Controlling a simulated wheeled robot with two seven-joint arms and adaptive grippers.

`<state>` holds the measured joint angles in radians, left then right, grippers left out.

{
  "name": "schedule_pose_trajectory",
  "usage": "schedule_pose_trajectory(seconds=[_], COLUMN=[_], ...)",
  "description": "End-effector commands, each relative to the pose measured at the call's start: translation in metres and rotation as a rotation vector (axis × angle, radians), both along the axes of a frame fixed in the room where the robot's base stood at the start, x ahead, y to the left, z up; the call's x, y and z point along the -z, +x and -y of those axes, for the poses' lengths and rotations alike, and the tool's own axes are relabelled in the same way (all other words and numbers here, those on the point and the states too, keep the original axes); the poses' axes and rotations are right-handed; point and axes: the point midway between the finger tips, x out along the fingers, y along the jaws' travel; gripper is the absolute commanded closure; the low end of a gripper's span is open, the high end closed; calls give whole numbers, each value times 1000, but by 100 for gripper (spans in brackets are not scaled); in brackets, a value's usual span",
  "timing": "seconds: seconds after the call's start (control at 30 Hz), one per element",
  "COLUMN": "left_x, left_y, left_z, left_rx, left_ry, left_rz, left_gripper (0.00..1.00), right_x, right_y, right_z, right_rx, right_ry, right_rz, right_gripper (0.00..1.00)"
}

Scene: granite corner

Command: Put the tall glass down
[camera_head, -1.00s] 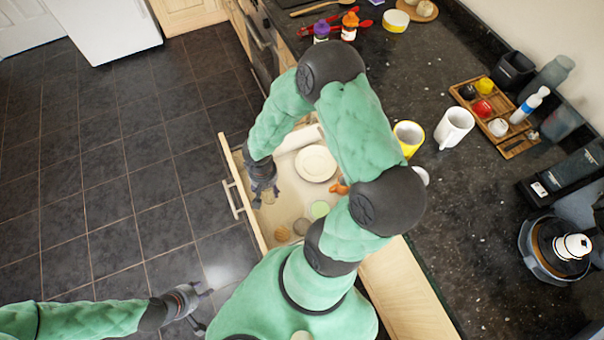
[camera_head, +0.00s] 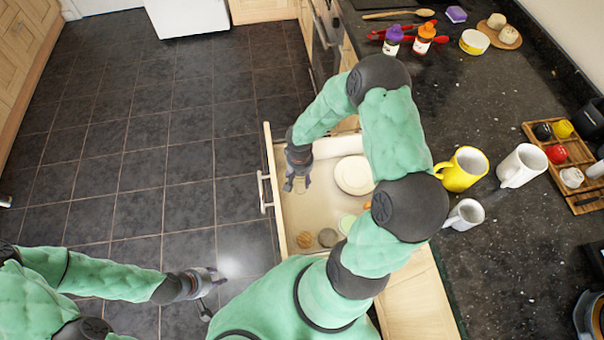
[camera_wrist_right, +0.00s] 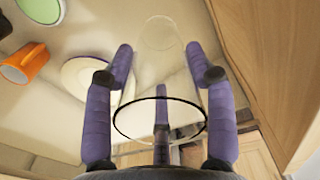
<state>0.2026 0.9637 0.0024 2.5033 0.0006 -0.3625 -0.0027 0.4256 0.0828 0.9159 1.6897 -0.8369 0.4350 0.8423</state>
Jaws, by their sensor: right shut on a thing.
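The tall glass (camera_wrist_right: 172,75) is clear and stands out in the right wrist view by its dark rim near my palm. Its far end points toward the drawer floor. My right gripper (camera_wrist_right: 165,85) is shut on it, with purple fingers on both sides. In the head view my right gripper (camera_head: 297,184) is over the left part of the open drawer (camera_head: 312,208), and the glass hardly shows there. I cannot tell whether the glass touches the drawer floor. My left gripper (camera_head: 212,284) is empty and open, over the floor left of the drawer.
The drawer holds a white plate (camera_head: 354,175), an orange mug (camera_wrist_right: 27,63), a green-lined cup (camera_head: 346,222) and round items (camera_head: 305,239) near its front. A yellow mug (camera_head: 462,169) and white mugs (camera_head: 521,165) stand on the dark counter. The drawer's left wall (camera_head: 273,185) is close to my right gripper.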

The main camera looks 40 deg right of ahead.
Motion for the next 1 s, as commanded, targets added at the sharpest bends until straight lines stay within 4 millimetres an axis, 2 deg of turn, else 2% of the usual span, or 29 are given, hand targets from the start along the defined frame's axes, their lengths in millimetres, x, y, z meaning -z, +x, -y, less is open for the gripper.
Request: schedule_pose_trajectory(seconds=[0.1,0.3,0.43,0.67,0.9,1.0], left_x=[7,22,27,30,50,52], left_y=[0,0,0,0,0,0], left_z=[0,0,0,0,0,0], left_rx=[0,0,0,0,0,0], left_ry=[0,0,0,0,0,0], left_rz=[0,0,0,0,0,0], left_gripper=[60,60,60,60,60,60], right_x=[12,46,58,66,96,101], right_y=[17,38,48,55,56,57], right_z=[13,28,35,40,41,41], right_rx=[2,1,2,0,0,0], right_ry=[0,0,-1,-1,0,-1], right_rz=[-1,-1,0,0,-2,0], right_gripper=[85,85,85,85,85,85])
